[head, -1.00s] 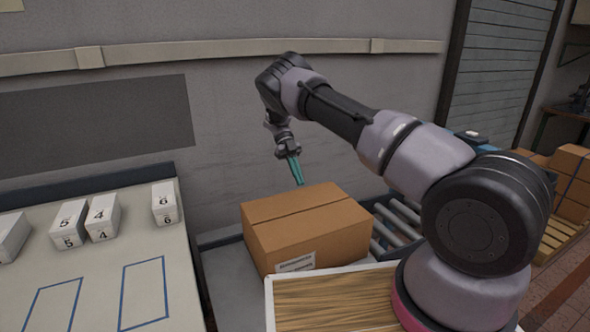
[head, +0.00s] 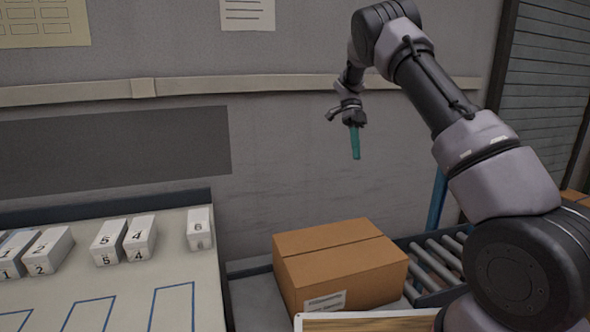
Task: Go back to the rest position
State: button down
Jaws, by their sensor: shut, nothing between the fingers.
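My gripper (head: 355,156) hangs from my raised arm in the upper middle of the head view. Its teal fingers are together and point down, with nothing between them. It is in the air well above the closed cardboard box (head: 335,263), apart from it, with the grey wall behind.
A pale table (head: 120,272) at the left has blue outlined rectangles and several white numbered blocks (head: 140,238) near its back edge. A roller conveyor (head: 437,264) lies right of the box. A wood-topped surface (head: 370,323) shows at the bottom edge. Air around the gripper is clear.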

jog(key=s+d+r+n+t+y, duration=0.1)
jog(key=s+d+r+n+t, duration=0.2)
jog(key=s+r+n, duration=0.4)
jog(key=s+d+r+n+t+y, duration=0.2)
jog(key=s+d+r+n+t, duration=0.15)
jog(key=s+r, duration=0.55)
jog(key=s+r+n+t, duration=0.1)
jog(key=s+n+t, duration=0.6)
jog(key=s+n, duration=0.4)
jog(key=shift+s+a+r+h, duration=0.3)
jog(key=shift+s+a, duration=0.1)
jog(key=shift+s, duration=2.05)
jog(key=shift+t, duration=0.25)
